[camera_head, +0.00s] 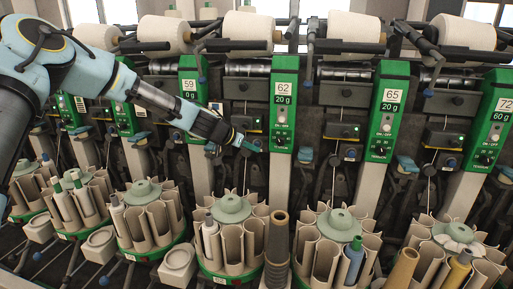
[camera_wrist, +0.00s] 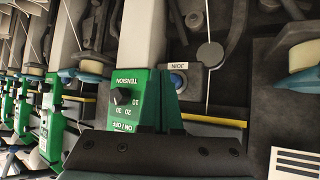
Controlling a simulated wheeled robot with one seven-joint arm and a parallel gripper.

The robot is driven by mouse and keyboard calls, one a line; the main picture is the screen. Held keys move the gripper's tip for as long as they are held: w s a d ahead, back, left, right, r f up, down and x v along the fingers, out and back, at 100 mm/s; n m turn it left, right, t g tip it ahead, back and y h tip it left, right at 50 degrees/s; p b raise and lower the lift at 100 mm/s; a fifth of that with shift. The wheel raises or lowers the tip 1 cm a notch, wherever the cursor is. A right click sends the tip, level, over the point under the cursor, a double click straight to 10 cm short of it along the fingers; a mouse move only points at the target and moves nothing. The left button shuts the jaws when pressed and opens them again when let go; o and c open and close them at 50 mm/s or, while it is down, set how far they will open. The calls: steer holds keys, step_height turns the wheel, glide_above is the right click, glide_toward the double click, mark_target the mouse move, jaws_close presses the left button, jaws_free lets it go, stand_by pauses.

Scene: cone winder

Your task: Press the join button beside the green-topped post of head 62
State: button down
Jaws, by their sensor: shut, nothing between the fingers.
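The green post of head 62 (camera_head: 284,104) stands right of centre in the head view, with its number label and dial. My gripper (camera_head: 251,147) is just left of its lower part, and the join button there is not clear behind my fingertips. In the wrist view a blue round button (camera_wrist: 178,80) with an upside-down JOIN label sits on a grey plate, right of a green post (camera_wrist: 139,95) with a tension dial. This post's number does not show. My gripper's dark body (camera_wrist: 155,158) fills the bottom edge. My gripper is shut and empty; contact with the button cannot be told.
Green posts of head 59 (camera_head: 191,95) and head 65 (camera_head: 386,115) stand on either side. White yarn cones (camera_head: 249,30) line the top. Bobbin magazines (camera_head: 228,235) stand below, with a tall brown cone (camera_head: 278,245) in front. A yellow-edged bar (camera_wrist: 215,122) lies near my gripper.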

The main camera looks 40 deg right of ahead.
steer(key=shift+s+a+b, duration=0.45)
steer(key=shift+a+b, duration=0.2)
steer(key=shift+a, duration=0.05)
steer(key=shift+s+a+b, duration=0.45)
steer(key=shift+a+b, duration=0.2)
steer(key=shift+a, duration=0.1)
steer(key=shift+s+a+b, duration=0.45)
steer(key=shift+a+b, duration=0.2)
steer(key=shift+a, duration=0.05)
steer(key=w+a+f+n+t+y, duration=0.1)
steer(key=w+a+f+n+y, duration=0.1)
steer(key=a, duration=0.8)
steer(key=w+a+f+n+y, duration=0.1)
steer(key=w+a+n+y, duration=0.1)
steer(key=a, duration=0.9)
steer(key=w+a+f+n+t+y, duration=0.1)
steer(key=w+a+f+n+y, duration=0.15)
steer(key=a, duration=0.75)
steer(key=s+a+r+n+y, duration=0.1)
steer(key=s+a+n, duration=0.1)
steer(key=a, duration=0.6)
steer(key=s+a+r+n+y, duration=0.1)
steer(key=s+a+n, duration=0.2)
steer(key=a, duration=0.6)
steer(key=s+a+n+y, duration=0.2)
steer(key=a+n, duration=0.3)
steer(key=a, duration=0.4)
steer(key=shift+s+r+g, duration=0.4)
steer(key=shift+s, duration=0.25)
